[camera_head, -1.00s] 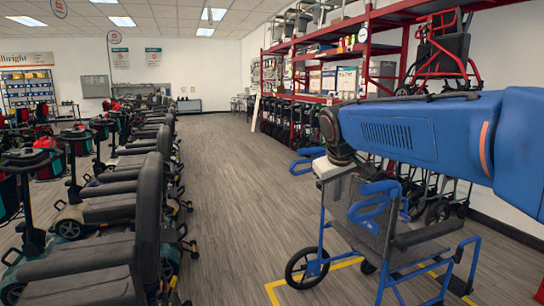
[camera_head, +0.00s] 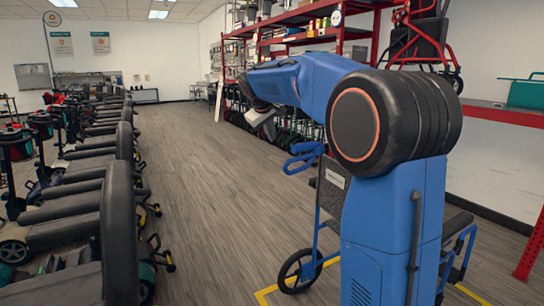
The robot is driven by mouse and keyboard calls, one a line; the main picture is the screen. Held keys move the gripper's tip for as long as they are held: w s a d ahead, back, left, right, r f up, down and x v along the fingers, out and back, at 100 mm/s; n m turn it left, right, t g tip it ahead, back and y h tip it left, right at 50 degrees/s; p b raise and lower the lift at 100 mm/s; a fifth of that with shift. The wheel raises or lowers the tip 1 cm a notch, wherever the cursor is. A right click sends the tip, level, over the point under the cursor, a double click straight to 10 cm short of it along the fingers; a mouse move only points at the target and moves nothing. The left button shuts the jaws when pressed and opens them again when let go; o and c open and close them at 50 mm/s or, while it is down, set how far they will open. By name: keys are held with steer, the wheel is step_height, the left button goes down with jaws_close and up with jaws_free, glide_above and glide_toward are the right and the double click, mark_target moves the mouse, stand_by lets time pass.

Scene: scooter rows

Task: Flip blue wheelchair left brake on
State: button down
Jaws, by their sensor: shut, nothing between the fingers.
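The blue wheelchair (camera_head: 330,197) stands on the floor right of centre, with a blue looped frame part at its upper left, a dark back panel with a pale label, and a dark wheel at lower left. My blue arm covers much of its middle and right side. I cannot make out its left brake or that brake's position. My gripper (camera_head: 264,122), a small pale shape at the arm's far end, is above and beyond the wheelchair, to its upper left, apart from it. It is shut and empty; its fingertips are hard to see.
A row of mobility scooters (camera_head: 95,225) lines the left side. The wooden aisle (camera_head: 205,210) between them and the wheelchair is clear. Red shelving (camera_head: 375,40) stands behind, and a red shelf (camera_head: 500,114) runs along the right wall. Yellow tape (camera_head: 265,293) marks the floor around the wheelchair.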

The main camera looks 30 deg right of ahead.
steer(key=shift+w+f, duration=0.1)
steer(key=shift+w, duration=0.05)
steer(key=s+f+x, duration=0.1)
steer(key=s+x, duration=0.1)
steer(key=x, duration=1)
steer(key=shift+s+d+f, duration=0.15)
steer(key=shift+d+f, duration=0.2)
steer(key=shift+d, duration=0.1)
step_height(320, 180, down, 9)
steer(key=d, duration=0.1)
steer(key=shift+d+r, duration=0.15)
steer(key=shift+d, duration=0.1)
